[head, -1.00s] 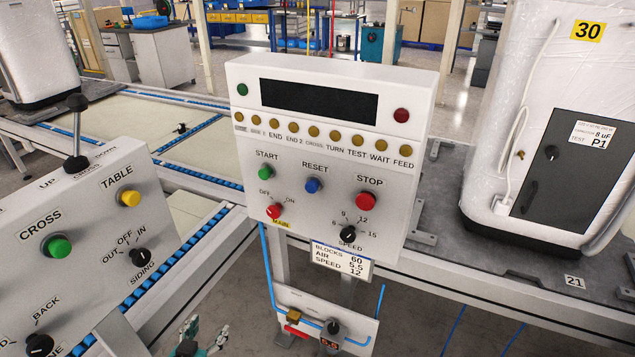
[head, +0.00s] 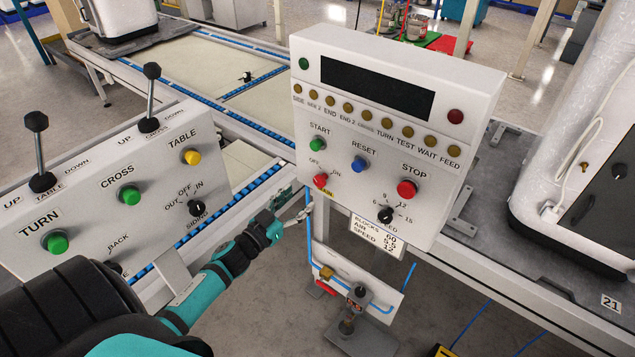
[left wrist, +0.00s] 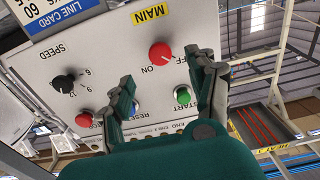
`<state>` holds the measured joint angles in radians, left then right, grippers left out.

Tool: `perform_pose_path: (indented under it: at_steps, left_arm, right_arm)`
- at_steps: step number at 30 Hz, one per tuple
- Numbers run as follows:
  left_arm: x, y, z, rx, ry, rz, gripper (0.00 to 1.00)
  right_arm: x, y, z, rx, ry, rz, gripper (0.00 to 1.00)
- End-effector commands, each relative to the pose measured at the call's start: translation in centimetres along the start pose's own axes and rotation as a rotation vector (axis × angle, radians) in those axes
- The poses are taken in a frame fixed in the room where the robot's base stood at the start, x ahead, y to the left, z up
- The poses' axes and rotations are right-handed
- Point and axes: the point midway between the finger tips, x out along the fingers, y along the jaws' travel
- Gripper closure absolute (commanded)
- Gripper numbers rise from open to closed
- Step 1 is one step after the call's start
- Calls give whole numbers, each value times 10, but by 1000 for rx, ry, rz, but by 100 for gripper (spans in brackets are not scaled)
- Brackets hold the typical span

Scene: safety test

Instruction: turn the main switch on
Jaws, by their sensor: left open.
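The main switch is a red knob (head: 321,181) at the lower left of the white control panel (head: 471,83), with OFF and ON marks above it and a yellow MAIN label below. It also shows in the left wrist view (left wrist: 160,53). I cannot tell clearly which mark it points to. My left gripper (head: 303,212) is open, just below and left of the switch in the head view. In the left wrist view its two dark fingers (left wrist: 163,80) are spread, with the knob between and beyond their tips, apparently untouched. My right gripper is not in view.
The green START (head: 318,144), blue RESET (head: 359,164) and red STOP (head: 407,188) buttons and the black speed knob (head: 385,214) are close by. A second control box (head: 90,215) with levers stands at left, near my left arm. A valve plate (head: 375,285) hangs below the panel.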

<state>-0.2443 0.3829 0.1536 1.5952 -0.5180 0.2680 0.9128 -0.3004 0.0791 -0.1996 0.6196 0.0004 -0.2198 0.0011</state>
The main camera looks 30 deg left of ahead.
Motion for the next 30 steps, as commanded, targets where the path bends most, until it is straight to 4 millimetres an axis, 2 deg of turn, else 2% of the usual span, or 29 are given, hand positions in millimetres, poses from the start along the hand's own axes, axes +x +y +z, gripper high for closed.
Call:
perform_pose_path:
  at_steps: [1, 6, 12, 18, 25, 30]
  left_arm:
    - [13, 0, -2, 0, 3, 0, 41]
    - [48, 0, -1, -1, 2, -1, 41]
    - [75, 0, 0, -1, 0, -1, 41]
    - [85, 0, 0, -1, -1, -1, 41]
    - [86, 0, 0, 0, -1, 0, 41]
    - [85, 0, 0, 0, -1, -1, 62]
  right_arm:
    - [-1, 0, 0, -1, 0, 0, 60]
    - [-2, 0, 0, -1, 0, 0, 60]
    - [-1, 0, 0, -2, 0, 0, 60]
    - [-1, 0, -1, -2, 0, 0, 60]
    - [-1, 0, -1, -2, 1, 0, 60]
    - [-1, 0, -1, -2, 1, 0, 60]
